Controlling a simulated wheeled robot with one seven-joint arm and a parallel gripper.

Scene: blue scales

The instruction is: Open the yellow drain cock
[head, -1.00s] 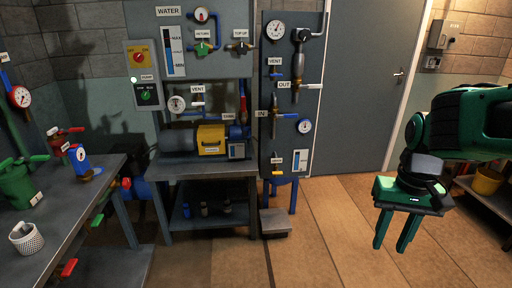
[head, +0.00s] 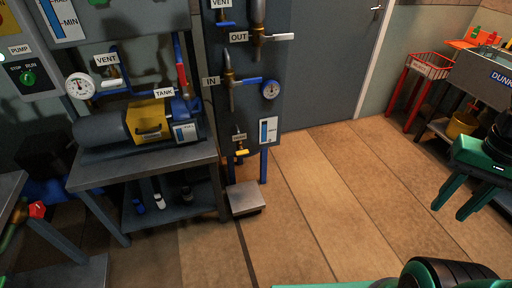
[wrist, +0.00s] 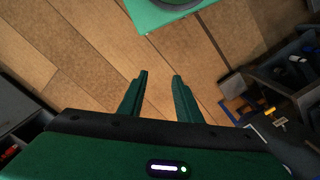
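The yellow drain cock (head: 241,153) sits low on the blue-grey panel in the head view, below a small label. Its yellow handle looks roughly level, and brass shows above it. My gripper (head: 453,206) is at the right edge of the head view, pointing down over the floor, well right of the cock. In the wrist view its two green fingers (wrist: 160,78) stand apart with nothing between them, only floor behind. A small yellow piece (wrist: 275,112) shows at the right of the wrist view; I cannot tell whether it is the cock.
A metal step or scale (head: 245,198) stands on the floor below the cock. The pump bench (head: 150,165) is to its left. The IN valve's blue lever (head: 249,80) and a round gauge (head: 271,89) are above. Open floor (head: 330,190) lies between panel and gripper.

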